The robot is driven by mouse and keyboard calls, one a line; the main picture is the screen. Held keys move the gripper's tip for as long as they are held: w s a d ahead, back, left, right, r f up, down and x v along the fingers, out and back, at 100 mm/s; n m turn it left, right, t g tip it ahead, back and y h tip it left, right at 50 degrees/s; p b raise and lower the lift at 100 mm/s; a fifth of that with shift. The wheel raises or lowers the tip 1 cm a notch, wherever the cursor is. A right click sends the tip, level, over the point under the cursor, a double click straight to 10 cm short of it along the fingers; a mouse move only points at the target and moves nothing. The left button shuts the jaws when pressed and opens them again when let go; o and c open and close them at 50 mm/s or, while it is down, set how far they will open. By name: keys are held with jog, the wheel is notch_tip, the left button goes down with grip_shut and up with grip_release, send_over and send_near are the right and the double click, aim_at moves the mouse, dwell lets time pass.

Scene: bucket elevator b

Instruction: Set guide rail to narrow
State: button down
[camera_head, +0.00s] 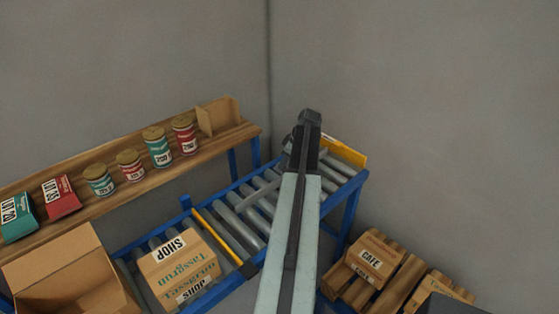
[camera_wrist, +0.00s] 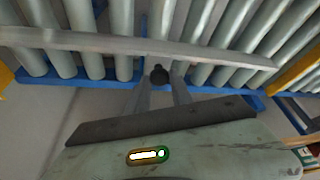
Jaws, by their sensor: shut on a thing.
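The guide rail (camera_wrist: 80,42) is a long pale grey bar lying across the rollers in the wrist view, at a slight slant to them. A black knob (camera_wrist: 158,75) sits below its middle, by the blue conveyor edge. My gripper (camera_wrist: 160,82) has its two grey fingers shut on this knob, one on each side. In the head view my arm reaches over the right part of the roller conveyor (camera_head: 240,196) and hides the fingers and the knob. A short grey bar, likely the rail, shows left of my arm.
A cardboard box (camera_head: 181,270) stands on the conveyor at left, before a yellow bar (camera_head: 218,237). Another yellow part (camera_head: 345,152) is at the far right end. An open box (camera_head: 70,275) is at lower left. A wooden shelf (camera_head: 218,146) with cans runs behind. Crates (camera_head: 372,262) stand right.

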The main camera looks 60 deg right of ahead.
jog(key=c, duration=1.1)
grip_release()
jog(key=shift+c, duration=0.2)
jog(key=p+v, duration=0.7)
jog(key=shift+r, duration=0.4)
jog(key=shift+s, duration=0.15)
